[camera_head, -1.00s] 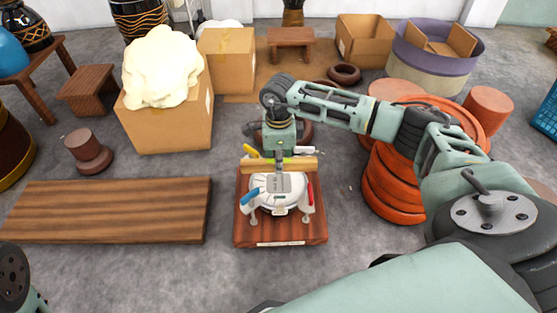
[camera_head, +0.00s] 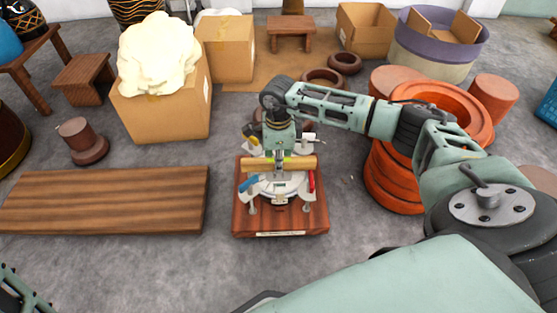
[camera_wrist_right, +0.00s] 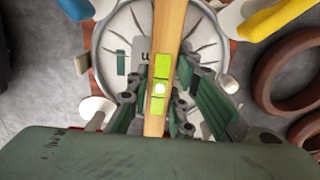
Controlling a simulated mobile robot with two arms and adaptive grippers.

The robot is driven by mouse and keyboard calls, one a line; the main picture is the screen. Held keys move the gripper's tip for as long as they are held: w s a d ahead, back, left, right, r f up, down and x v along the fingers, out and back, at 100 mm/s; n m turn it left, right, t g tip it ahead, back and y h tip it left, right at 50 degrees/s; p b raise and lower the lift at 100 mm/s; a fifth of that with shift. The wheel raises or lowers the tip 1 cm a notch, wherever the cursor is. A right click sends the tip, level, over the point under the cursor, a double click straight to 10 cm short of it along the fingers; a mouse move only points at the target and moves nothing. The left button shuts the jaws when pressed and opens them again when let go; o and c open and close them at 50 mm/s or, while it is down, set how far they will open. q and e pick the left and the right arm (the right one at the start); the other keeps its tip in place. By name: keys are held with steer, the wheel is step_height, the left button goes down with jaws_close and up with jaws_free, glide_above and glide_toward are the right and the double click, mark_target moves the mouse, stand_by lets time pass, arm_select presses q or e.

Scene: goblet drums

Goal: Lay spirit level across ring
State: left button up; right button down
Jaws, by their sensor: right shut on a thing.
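The spirit level (camera_head: 250,164) is a pale wooden bar with a yellow-green vial. My right gripper (camera_head: 278,164) is shut on its middle. In the right wrist view, the level (camera_wrist_right: 168,35) runs lengthwise between the fingers of my right gripper (camera_wrist_right: 160,105). The ring (camera_head: 262,188) is a pale round metal piece with lugs and legs, standing on a reddish wooden board. In the right wrist view the ring (camera_wrist_right: 120,30) lies beneath the level. I cannot tell whether the level touches it. My left gripper is out of view.
The wooden board (camera_head: 280,225) carries blue, red and yellow-handled tools around the ring. A long plank (camera_head: 100,200) lies to the left. Stacked orange-brown rings (camera_head: 395,180) stand close on the right. Cardboard boxes (camera_head: 160,115) stand behind. Grey floor is clear in front.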

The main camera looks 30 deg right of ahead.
steer(key=shift+r, duration=0.1)
steer(key=shift+f, duration=0.2)
steer(key=shift+f, duration=0.1)
stand_by(0.4)
steer(key=c, duration=1.5)
jaws_free()
